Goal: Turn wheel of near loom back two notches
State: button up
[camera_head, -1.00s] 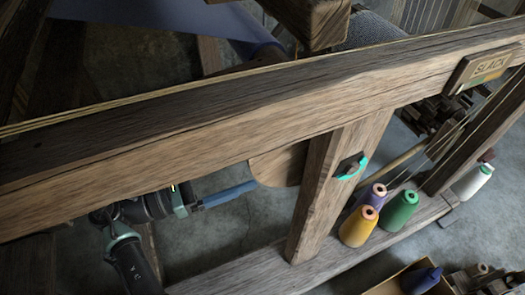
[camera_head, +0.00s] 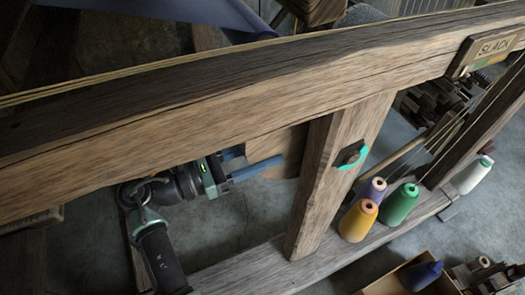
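A wooden disc, which looks like the wheel (camera_head: 290,143), shows under the loom's front beam, left of the upright post. The beam hides its upper part and the post covers its right side. My gripper (camera_head: 262,156) reaches in from the left below the beam. Its two blue fingers are apart with nothing seen between them. The lower finger overlaps the disc's left part in the picture; I cannot tell whether it touches. The upper finger's tip is partly hidden by the beam. The wheel's notches are not visible.
The thick beam (camera_head: 200,130) crosses above my arm. The post (camera_head: 325,190) carries a dark fitting with a teal arc (camera_head: 352,155). Yellow (camera_head: 358,222), purple and green cones (camera_head: 400,205) stand on the lower rail. A sign reads SLACK (camera_head: 490,48). A box (camera_head: 395,280) sits at bottom right.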

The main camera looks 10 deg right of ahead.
grip_shut()
dwell(1.0)
